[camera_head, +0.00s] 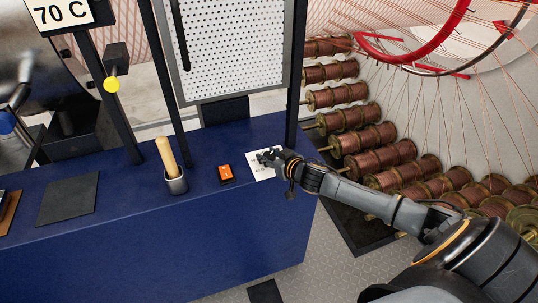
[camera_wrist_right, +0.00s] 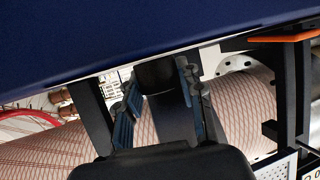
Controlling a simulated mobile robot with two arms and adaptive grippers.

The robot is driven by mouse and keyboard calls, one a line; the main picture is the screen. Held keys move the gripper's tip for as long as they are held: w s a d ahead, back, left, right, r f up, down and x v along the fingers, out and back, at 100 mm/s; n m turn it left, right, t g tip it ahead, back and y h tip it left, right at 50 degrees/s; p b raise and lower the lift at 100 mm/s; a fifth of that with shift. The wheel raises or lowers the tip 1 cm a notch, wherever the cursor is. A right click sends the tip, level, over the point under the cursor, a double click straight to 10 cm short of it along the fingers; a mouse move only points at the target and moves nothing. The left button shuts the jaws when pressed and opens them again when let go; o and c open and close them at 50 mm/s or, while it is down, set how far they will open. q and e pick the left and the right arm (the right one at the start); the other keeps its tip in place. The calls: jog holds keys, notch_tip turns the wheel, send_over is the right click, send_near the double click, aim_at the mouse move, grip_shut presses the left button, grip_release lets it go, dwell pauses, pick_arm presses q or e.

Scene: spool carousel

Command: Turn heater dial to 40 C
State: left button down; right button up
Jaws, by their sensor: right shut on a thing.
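My right gripper (camera_head: 268,157) reaches over a white plate (camera_head: 256,170) with small dark print on the blue bench top. In the right wrist view the gripper's two fingers (camera_wrist_right: 158,95) stand on either side of a dark round knob (camera_wrist_right: 155,74), which appears to be the heater dial, and are shut on it. The gripper hides the dial in the head view, and its pointer and setting cannot be read. A sign (camera_head: 62,13) reading 70 C is at the top left. My left gripper is not in view.
An orange switch (camera_head: 226,173) and a metal cup (camera_head: 176,184) holding a wooden handle stand left of the gripper. A dark post (camera_head: 296,75) rises close behind it. Copper spools (camera_head: 380,157) fill the right side. The bench front (camera_head: 150,265) is clear.

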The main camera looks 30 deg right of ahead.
jog(key=shift+d+r+n+y+p, duration=0.15)
jog(key=shift+n+y+p, duration=0.2)
jog(key=shift+n+y, duration=0.25)
jog(key=shift+r+n+y+p, duration=0.1)
jog(key=shift+n+y+p, duration=0.2)
jog(key=shift+n+y, duration=0.3)
jog(key=shift+w+n+g+y, duration=0.1)
jog(key=shift+n+g+y, duration=0.4)
jog(key=shift+n+y, duration=0.5)
jog(key=shift+f+n+g+y, duration=0.15)
jog(key=shift+n+g+y, duration=0.45)
jog(key=shift+n+y, duration=0.6)
jog(key=shift+n+g+y+b, duration=0.65)
jog(key=shift+n+g+y, duration=0.2)
jog(key=shift+y, duration=0.35)
jog(key=o, duration=1.2)
jog(key=v, duration=1.2)
